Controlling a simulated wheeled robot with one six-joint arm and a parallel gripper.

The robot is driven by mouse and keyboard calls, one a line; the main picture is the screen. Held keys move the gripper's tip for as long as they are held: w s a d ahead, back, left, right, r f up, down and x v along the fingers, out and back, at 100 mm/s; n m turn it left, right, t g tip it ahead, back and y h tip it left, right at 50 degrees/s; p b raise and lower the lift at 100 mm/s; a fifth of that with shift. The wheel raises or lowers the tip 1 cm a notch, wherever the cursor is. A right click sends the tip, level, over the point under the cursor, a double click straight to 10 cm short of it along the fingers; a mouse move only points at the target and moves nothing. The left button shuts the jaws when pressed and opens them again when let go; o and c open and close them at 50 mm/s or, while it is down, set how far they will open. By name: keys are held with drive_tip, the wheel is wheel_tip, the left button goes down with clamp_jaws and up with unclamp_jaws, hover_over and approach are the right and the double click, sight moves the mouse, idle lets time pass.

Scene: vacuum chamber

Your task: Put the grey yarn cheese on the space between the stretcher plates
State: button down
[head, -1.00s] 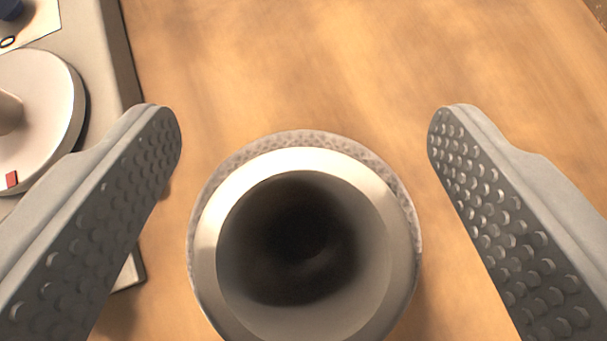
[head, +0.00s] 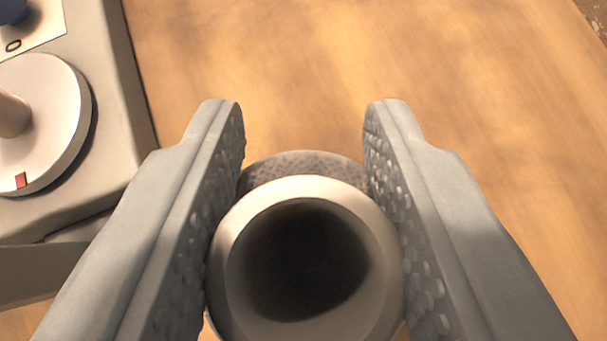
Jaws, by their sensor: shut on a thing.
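The grey yarn cheese (head: 300,163) is at the lower middle of the head view, seen from above, with a pale hollow tube end (head: 232,232) and a dark bore. Its grey textured yarn shows behind the rim. My gripper (head: 304,120) is shut on it, one studded finger pressed to each side. The lower part of the yarn cheese is cut off by the picture edge. I cannot make out any space between stretcher plates in this view.
A grey machine body (head: 92,120) stands at the left with a round pale disc (head: 55,115) bearing a short peg and a red mark. A white card (head: 38,28) lies at the top left.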

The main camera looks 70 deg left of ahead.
wheel_tip(320, 180, up, 9)
drive_tip(key=shift+r, duration=0.2)
drive_tip(key=shift+d, duration=0.1)
